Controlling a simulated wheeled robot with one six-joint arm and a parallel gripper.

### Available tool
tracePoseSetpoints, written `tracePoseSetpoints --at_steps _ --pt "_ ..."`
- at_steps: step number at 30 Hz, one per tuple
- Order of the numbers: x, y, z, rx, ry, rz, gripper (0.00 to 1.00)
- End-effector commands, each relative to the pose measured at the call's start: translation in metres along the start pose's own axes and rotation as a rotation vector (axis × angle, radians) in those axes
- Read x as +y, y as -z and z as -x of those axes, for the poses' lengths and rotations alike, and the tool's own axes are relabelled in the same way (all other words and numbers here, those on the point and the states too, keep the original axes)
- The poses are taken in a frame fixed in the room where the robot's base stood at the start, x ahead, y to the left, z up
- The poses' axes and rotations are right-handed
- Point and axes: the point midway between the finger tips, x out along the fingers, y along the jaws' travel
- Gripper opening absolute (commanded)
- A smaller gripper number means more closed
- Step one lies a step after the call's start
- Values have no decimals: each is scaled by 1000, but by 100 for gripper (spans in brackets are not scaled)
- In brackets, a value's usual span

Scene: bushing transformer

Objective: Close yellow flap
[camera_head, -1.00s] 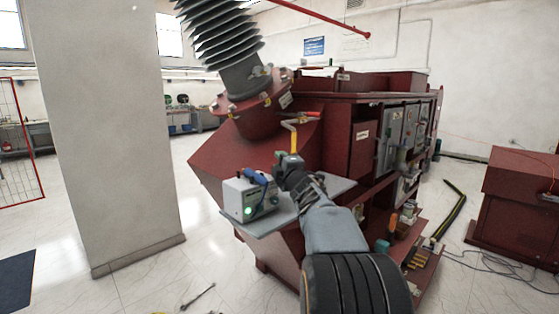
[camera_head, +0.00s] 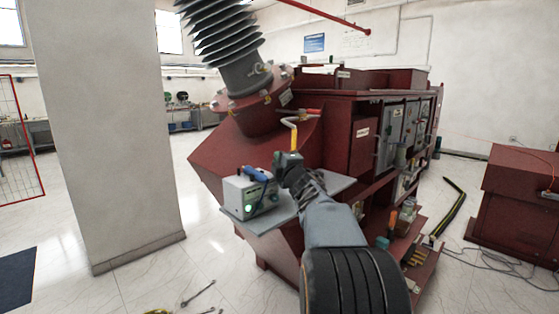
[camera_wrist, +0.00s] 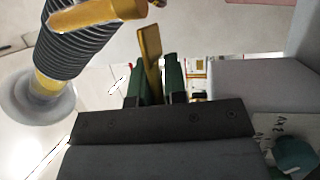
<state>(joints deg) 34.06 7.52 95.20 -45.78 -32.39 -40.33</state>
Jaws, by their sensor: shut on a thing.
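The yellow flap (camera_head: 294,140) is a narrow, bent strip standing at the front of the dark red transformer, below the bushing. My gripper (camera_head: 290,159) is at its lower end. In the wrist view the flap (camera_wrist: 151,52) rises between the two green fingers of my gripper (camera_wrist: 152,82), which are shut on it. The flap's lower part is hidden between the fingers.
A grey box with a blue handle (camera_head: 250,195) stands on a light shelf (camera_head: 265,219), close left of my gripper. The ribbed bushing (camera_head: 218,35) leans above. The transformer body (camera_head: 348,145) is just right. Tools (camera_head: 198,294) lie on the floor.

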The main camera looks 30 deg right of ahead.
Motion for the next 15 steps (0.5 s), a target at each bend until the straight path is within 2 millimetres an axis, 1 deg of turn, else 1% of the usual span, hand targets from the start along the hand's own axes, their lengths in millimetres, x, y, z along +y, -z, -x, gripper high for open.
tracePoseSetpoints --at_steps 1,8,15 --pt "3 0 0 6 -4 1 0" --pt "7 -4 3 94 4 -14 0" --pt "9 -11 8 291 20 -52 0"
